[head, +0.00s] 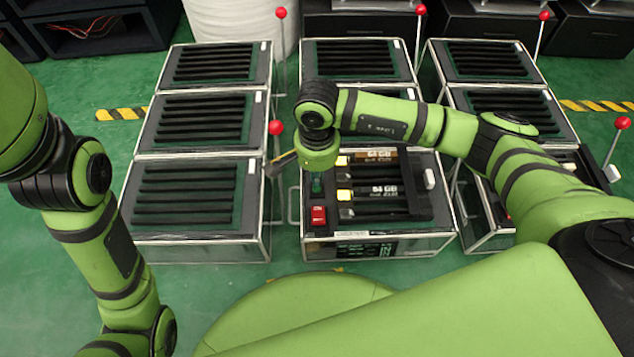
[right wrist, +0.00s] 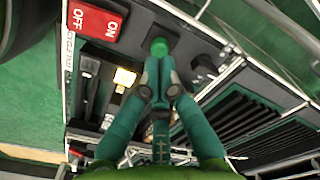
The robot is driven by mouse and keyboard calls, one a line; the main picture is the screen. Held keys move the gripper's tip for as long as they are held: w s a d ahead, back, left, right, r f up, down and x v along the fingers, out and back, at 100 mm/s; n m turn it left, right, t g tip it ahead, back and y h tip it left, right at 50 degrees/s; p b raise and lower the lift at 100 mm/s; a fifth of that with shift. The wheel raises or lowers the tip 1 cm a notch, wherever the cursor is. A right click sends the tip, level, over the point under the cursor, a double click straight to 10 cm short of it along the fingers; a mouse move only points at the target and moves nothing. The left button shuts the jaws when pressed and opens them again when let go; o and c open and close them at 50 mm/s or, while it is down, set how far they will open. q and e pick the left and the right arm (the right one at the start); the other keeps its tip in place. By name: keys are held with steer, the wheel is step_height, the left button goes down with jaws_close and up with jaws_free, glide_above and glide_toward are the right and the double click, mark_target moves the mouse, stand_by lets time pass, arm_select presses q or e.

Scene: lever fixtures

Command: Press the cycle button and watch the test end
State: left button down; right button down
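The test unit (head: 428,240) in the middle front holds memory modules labelled 64 GB (head: 384,191). A green button, likely the cycle button (right wrist: 159,46), sits on its top beside the red ON/OFF switch (right wrist: 97,22), which also shows in the head view (head: 318,215). My right gripper (right wrist: 157,66) has its teal fingers together, empty, tips right at the button; I cannot tell whether they touch or press it. In the head view the right gripper (head: 317,183) points down and hides the button. Yellow lights (head: 343,195) glow by the modules. My left gripper is out of view.
Similar slotted units (head: 190,195) stand left, behind and right. Red-balled levers (head: 276,127) rise between them. My right arm crosses over the right-hand units. Green floor is free at the left front.

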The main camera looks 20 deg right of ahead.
steer(key=shift+f+b, duration=1.05)
steer(key=shift+f, duration=0.15)
stand_by(0.3)
steer(key=shift+r, duration=0.1)
step_height(320, 180, up, 8)
steer(key=p, duration=0.5)
steer(key=shift+p, duration=0.4)
